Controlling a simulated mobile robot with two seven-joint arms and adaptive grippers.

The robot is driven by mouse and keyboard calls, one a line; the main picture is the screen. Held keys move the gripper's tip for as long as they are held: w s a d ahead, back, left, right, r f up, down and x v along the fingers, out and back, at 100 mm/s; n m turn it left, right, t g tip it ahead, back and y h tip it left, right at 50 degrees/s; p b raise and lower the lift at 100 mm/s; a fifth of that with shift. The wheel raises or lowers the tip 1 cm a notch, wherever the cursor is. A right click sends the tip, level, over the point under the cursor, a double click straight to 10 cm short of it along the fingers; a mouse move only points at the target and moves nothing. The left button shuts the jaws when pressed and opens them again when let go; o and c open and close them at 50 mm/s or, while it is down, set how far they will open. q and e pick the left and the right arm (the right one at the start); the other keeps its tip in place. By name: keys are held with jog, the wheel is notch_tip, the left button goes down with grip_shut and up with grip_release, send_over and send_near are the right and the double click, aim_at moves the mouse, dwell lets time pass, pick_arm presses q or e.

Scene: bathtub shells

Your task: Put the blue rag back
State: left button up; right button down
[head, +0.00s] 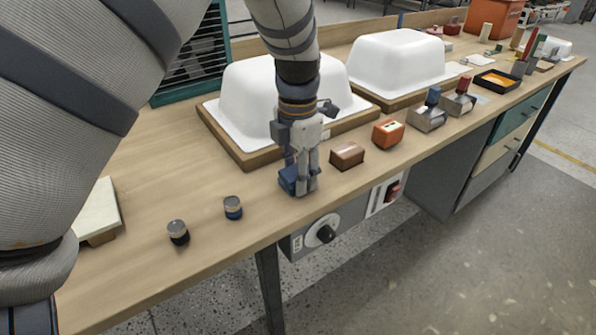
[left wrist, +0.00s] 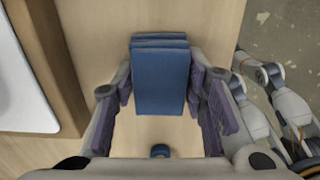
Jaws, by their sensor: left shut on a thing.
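The blue rag (left wrist: 160,80) is a folded, layered block between the finger pads in the left wrist view. In the head view the rag (head: 288,180) is at the front edge of the wooden bench, partly hidden by the fingers. My left gripper (head: 305,188) is shut on it, pointing down, low at the bench top. Whether the rag touches the wood I cannot tell. Grey jointed parts, seemingly of my right gripper (left wrist: 258,70), show at the right edge of the left wrist view; their jaw state is unclear.
White tub shells (head: 240,85) (head: 400,60) on wooden bases stand behind. A brown block (head: 347,155) and an orange block (head: 388,134) are to the right. Two small capped jars (head: 178,232) (head: 233,207) are to the left, with bare bench around them. A control knob (head: 325,234) is below the edge.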

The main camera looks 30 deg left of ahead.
pick_arm(q)
jog(key=o, duration=1.1)
jog(key=shift+f, duration=0.15)
notch_tip(320, 180, up, 12)
jog(key=shift+r, duration=0.2)
